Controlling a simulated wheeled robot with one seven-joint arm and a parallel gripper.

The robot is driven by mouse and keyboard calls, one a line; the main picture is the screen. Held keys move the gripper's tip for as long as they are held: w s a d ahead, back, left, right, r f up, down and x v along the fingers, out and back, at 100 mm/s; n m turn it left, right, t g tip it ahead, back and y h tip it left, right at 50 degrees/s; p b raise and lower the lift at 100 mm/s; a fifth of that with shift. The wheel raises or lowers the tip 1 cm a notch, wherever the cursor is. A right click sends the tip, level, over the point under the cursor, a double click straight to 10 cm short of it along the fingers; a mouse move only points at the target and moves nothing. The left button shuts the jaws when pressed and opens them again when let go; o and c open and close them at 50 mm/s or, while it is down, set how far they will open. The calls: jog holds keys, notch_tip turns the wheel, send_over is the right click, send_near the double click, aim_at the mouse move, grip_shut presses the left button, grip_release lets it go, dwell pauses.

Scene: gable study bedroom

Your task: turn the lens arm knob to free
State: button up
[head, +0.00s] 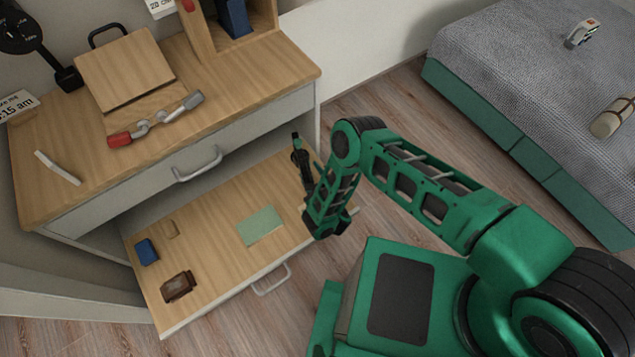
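A black lens-arm fixture stands at the back left of the desk in the head view. Its round black disc (18,32) bears small white marks too small to read and is cut by the left picture edge. A black arm (50,62) runs from the disc down to a dark block on the desktop. I cannot tell which part is the knob or how it is set. My gripper (296,142) is far to the right of the fixture, over the right end of the open drawer, touching nothing that I can make out. Whether its fingers are open or shut is unclear.
The desk (225,85) holds a wooden board with a black handle (125,68), a red-and-grey linked thing (157,121) and a white strip (57,167). The open drawer (215,270) juts out below, holding several small items. A bed (520,75) stands right.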

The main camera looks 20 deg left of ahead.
jog(key=shift+d+v, duration=0.3)
jog(key=shift+v, duration=1.65)
jog(key=shift+s+d+r, duration=0.2)
jog(key=shift+s+d, duration=0.05)
jog(key=shift+s, duration=0.05)
jog(key=shift+s+d+r, duration=0.15)
jog(key=shift+s+d, duration=0.25)
jog(key=shift+s, duration=0.15)
jog(key=shift+s+d+r, duration=0.25)
jog(key=shift+s+r, duration=0.05)
jog(key=shift+s, duration=0.1)
